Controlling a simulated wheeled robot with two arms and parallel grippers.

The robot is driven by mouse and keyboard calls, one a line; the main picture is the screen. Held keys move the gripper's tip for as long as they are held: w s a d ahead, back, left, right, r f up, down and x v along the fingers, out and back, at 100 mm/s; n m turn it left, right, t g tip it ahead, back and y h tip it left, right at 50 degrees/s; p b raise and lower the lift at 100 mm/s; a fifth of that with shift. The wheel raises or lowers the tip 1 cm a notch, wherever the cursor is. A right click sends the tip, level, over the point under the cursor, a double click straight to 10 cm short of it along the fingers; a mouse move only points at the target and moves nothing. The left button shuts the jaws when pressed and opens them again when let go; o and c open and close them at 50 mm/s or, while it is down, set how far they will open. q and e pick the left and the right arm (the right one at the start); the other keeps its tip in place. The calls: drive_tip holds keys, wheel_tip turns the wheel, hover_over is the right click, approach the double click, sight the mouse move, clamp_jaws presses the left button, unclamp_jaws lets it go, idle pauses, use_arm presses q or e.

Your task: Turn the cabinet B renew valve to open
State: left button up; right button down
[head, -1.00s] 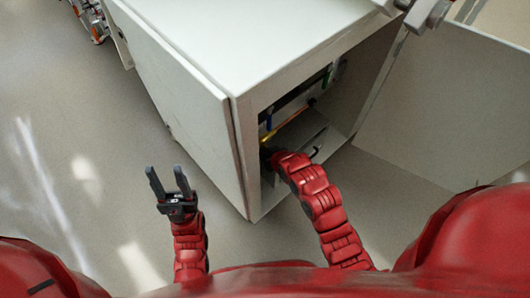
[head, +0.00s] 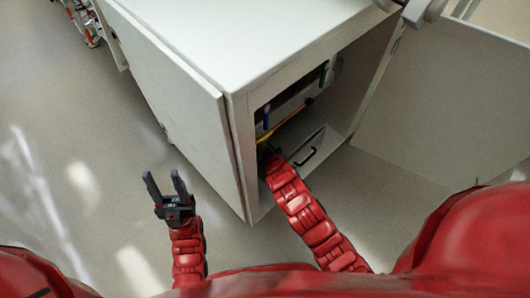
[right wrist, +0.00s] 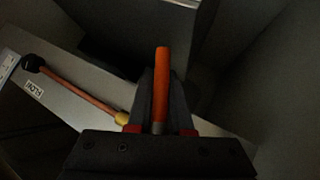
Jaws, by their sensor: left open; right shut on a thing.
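The open cabinet (head: 228,130) stands ahead of me, and my right arm reaches into its lower opening. My right gripper (right wrist: 161,100) is shut on an orange lever handle (right wrist: 162,70), which points up between its fingers in the right wrist view. The base of the handle is hidden by the fingers, so I cannot tell its valve position. In the head view, this gripper is mostly hidden in shadow inside the cabinet. My left gripper (head: 165,187) is open and empty, outside the cabinet to the left.
A copper pipe (right wrist: 85,94) with a brass fitting runs beside the right gripper, near a small white label. Blue (head: 267,117) and green (head: 326,74) parts show inside the cabinet. The open door (head: 445,105) stands at right.

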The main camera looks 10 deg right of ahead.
drive_tip(key=shift+w+d+r+n+t+h+b, duration=0.1)
drive_tip(key=shift+w+d+n+t+h+b, duration=0.25)
drive_tip(key=shift+b, duration=0.5)
drive_tip(key=shift+r+t+h+b, duration=0.25)
drive_tip(key=shift+b, duration=0.05)
drive_tip(key=c, duration=0.8)
unclamp_jaws()
drive_tip(key=shift+c, duration=0.2)
drive_tip(key=shift+s, duration=0.1)
